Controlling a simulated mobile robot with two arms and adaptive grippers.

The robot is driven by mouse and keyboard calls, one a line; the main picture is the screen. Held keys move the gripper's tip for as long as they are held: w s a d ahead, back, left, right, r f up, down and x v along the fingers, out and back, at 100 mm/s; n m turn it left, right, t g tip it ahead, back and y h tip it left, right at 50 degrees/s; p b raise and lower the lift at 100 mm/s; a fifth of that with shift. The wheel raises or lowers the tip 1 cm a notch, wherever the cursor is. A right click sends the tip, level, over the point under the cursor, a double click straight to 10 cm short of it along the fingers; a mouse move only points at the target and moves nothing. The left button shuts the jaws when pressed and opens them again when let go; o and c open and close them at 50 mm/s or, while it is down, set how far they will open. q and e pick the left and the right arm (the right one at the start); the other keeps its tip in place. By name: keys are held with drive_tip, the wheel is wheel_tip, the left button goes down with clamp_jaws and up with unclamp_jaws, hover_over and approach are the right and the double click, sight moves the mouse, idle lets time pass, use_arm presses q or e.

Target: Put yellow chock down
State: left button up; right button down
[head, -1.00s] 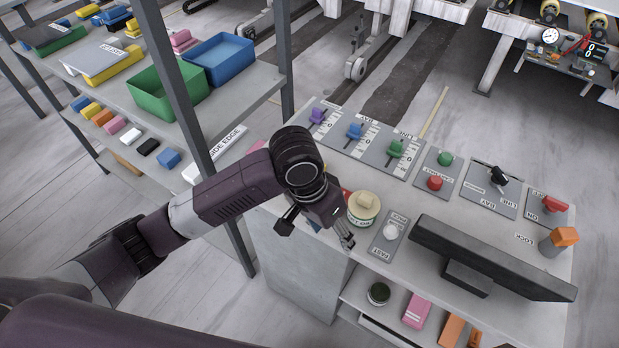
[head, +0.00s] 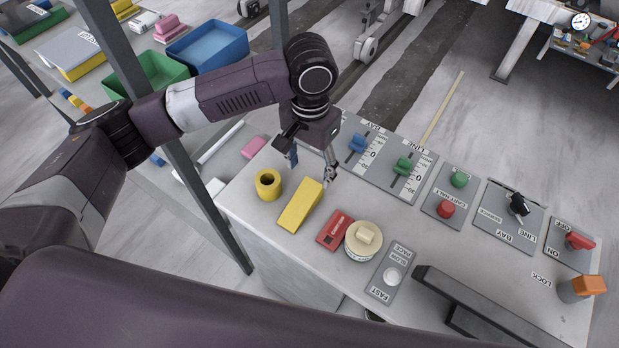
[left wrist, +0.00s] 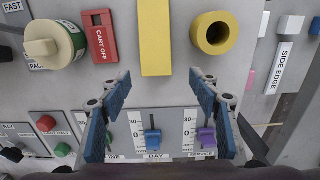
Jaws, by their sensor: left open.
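The yellow chock (head: 301,205), a plain rectangular block, lies on the pale console top (head: 318,268) between a yellow hollow cylinder (head: 268,184) and a red "CART OFF" block (head: 335,230). My left gripper (head: 312,168) is open and empty, just beyond the chock's far end, near the sliders. In the left wrist view, the chock (left wrist: 154,38) lies ahead of the open blue-padded fingers (left wrist: 160,90), with nothing between them; its far end is cut off by the frame. My right gripper is not in view.
A round cream-topped tin (head: 364,240) and a pace panel (head: 391,277) stand right of the red block. Slider panels (head: 385,160) line the far edge. A pink block (head: 254,147) is at the left. A dark bar-shaped screen (head: 490,310) blocks the front right.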

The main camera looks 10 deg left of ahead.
sight(310, 188)
use_arm(q)
drive_tip(key=shift+w+f, duration=0.15)
drive_tip(key=shift+f, duration=0.4)
drive_tip(key=shift+s+f+p, duration=0.45)
drive_tip(key=shift+s+f, duration=0.2)
drive_tip(key=shift+f, duration=0.05)
drive_tip(key=shift+s+d+f+p, duration=0.1)
drive_tip(key=shift+s+f+p, duration=0.1)
drive_tip(key=shift+f+p, duration=0.75)
drive_tip(key=f, duration=0.2)
drive_tip(key=shift+w+f, duration=0.2)
drive_tip(key=shift+f, duration=0.2)
drive_tip(key=shift+f+b, duration=0.1)
drive_tip(key=shift+b, duration=0.2)
drive_tip(key=c, duration=1.2)
drive_tip(key=shift+c, duration=1.2)
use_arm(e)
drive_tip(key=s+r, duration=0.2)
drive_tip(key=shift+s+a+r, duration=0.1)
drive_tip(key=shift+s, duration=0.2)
